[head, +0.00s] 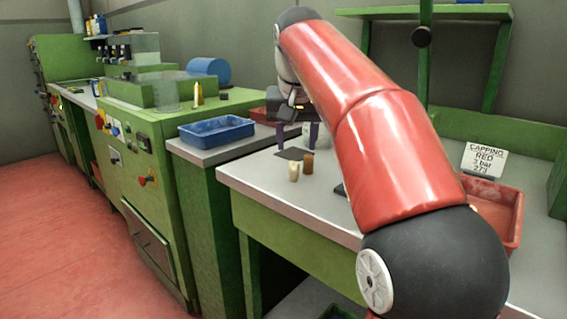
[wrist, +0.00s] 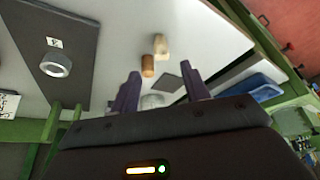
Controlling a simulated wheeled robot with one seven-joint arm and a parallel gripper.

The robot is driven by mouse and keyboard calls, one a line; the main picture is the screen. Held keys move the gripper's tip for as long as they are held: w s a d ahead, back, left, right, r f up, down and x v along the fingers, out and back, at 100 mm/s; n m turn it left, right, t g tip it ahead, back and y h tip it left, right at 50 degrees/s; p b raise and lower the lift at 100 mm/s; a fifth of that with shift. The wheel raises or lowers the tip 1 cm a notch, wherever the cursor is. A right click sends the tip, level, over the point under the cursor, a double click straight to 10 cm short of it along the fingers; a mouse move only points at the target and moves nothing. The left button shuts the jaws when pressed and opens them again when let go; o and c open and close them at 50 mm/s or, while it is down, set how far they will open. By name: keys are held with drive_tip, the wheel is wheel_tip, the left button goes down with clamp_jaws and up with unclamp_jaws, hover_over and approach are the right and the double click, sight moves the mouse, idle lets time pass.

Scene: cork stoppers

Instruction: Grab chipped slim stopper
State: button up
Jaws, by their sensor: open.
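Two small stoppers stand close together on the grey table: a pale one (head: 294,172) and a brown one (head: 308,162). In the wrist view the pale stopper (wrist: 160,44) and the brown stopper (wrist: 148,66) show beyond my fingertips. I cannot tell from these views which is slim or chipped. My gripper (head: 297,140) is over the table, behind the stoppers in the head view. Its purple fingers are apart with nothing held between them, as the wrist view also shows (wrist: 161,76). The stoppers are not between the fingers.
A dark square (wrist: 169,83) lies near the stoppers, and a whitish round thing (wrist: 152,101) is partly hidden by my gripper. A blue tray (head: 216,131) stands left; a red tray (head: 497,205) and sign (head: 484,160) stand right.

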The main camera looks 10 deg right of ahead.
sight(295, 162)
drive_tip(key=b+x, duration=0.1)
drive_tip(key=x, duration=0.6)
drive_tip(key=shift+a+f, duration=0.15)
drive_tip(key=shift+f, duration=0.15)
drive_tip(key=shift+c, duration=0.5)
clamp_jaws()
